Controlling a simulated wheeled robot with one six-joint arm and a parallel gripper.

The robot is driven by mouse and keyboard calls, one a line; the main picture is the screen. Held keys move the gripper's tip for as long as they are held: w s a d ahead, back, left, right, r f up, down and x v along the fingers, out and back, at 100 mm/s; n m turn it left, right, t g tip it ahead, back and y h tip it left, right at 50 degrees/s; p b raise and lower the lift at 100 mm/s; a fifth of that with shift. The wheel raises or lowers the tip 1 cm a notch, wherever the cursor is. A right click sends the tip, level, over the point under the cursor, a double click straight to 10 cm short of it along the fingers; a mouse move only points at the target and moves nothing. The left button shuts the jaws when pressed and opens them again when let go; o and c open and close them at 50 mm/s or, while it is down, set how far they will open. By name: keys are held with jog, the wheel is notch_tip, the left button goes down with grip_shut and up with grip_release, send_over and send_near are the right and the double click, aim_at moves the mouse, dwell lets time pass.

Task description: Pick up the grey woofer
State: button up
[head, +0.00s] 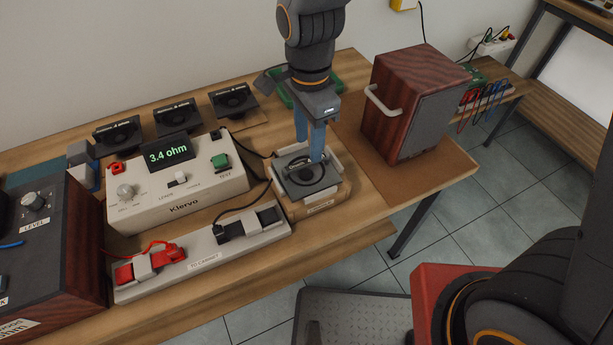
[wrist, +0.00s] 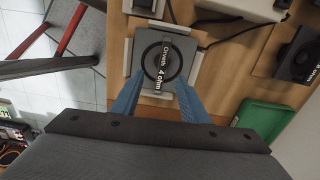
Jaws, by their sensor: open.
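The grey woofer (head: 300,178) is a square grey plate with a black ring. It lies flat in a light-coloured holder (head: 328,199) on the wooden bench. In the wrist view the woofer (wrist: 165,50) shows the words "Orveth 4 ohm". My gripper (head: 309,148) points down over the woofer with its two blue fingers apart. In the wrist view the fingertips of my gripper (wrist: 158,84) are near the two lower corners of the woofer, with nothing held between them. I cannot tell whether they touch it.
A white ohm meter (head: 180,190) reads 3.4 ohm on the left. A clip strip (head: 205,257) lies in front of it. Several dark drivers (head: 175,117) stand behind. A wooden cabinet (head: 385,120) with a pale handle stands close on the right. A green bin (wrist: 257,122) is behind my gripper.

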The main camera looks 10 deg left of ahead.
aim_at(306, 162)
jog(key=shift+s+a+f, duration=0.1)
jog(key=shift+a+f, duration=0.15)
jog(key=shift+a, duration=0.05)
jog(key=shift+f, duration=0.25)
jog(key=shift+f+p, duration=0.95)
jog(key=shift+f, duration=2.6)
jog(key=shift+c, duration=0.2)
grip_shut()
